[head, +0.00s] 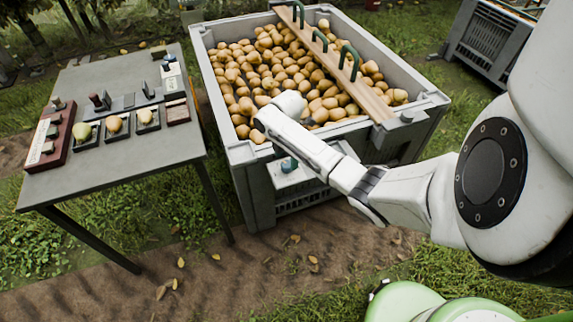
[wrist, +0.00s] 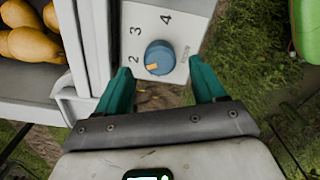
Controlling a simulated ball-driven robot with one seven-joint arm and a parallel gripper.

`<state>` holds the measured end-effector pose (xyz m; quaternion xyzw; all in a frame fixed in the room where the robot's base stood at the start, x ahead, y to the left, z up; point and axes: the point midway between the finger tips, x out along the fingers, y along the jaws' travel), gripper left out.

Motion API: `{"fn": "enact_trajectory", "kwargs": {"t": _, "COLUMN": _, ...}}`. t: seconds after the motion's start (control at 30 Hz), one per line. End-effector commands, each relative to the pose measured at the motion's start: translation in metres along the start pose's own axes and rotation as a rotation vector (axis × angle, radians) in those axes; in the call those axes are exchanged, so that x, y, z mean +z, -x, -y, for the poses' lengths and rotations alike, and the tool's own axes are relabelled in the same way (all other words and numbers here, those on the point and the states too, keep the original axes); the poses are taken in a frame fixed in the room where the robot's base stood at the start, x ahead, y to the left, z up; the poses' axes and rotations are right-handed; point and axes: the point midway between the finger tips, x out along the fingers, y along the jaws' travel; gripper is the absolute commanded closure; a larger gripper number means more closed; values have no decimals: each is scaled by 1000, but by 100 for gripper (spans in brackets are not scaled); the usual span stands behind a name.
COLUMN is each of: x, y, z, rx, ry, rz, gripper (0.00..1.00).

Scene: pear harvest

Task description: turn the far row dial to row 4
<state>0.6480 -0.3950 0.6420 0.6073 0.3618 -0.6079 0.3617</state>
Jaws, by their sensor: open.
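The dial (wrist: 160,54) is a round blue knob with an orange mark, on a white plate (wrist: 180,18) numbered 2, 3 and 4. The orange mark sits at the knob's lower left; of the numbers in view, 2 is closest to it. Any number below 2 is hidden or out of view. My gripper (wrist: 159,67) is open, with its teal fingers on either side of the knob and apart from it in the picture. I cannot tell the remaining depth. In the head view the white plate (head: 305,178) is on the bin's near side, partly behind my arm, which hides my gripper.
The grey bin (head: 238,151) is full of pears (head: 255,75), with a wooden board (head: 345,72) across it. A grey table (head: 100,170) with pears and small instruments stands to the left. Another crate (head: 483,35) is at the back right. Bare soil lies in front.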

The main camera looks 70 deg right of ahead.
Motion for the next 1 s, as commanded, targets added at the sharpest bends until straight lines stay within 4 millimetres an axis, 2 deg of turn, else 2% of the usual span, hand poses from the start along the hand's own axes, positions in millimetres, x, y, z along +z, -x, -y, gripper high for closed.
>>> {"fn": "enact_trajectory", "kwargs": {"t": 0.1, "x": 0, "y": -20, "z": 1, "rx": -3, "ry": -1, "rz": 1, "gripper": 30}}
{"fn": "enact_trajectory", "kwargs": {"t": 0.23, "x": 0, "y": -31, "z": 0, "rx": -2, "ry": -1, "rz": 0, "gripper": 30}}
{"fn": "enact_trajectory", "kwargs": {"t": 0.63, "x": 0, "y": -35, "z": 0, "rx": 1, "ry": -1, "rz": 0, "gripper": 31}}
{"fn": "enact_trajectory", "kwargs": {"t": 1.0, "x": 0, "y": -35, "z": 0, "rx": 0, "ry": -1, "rz": 0, "gripper": 67}}
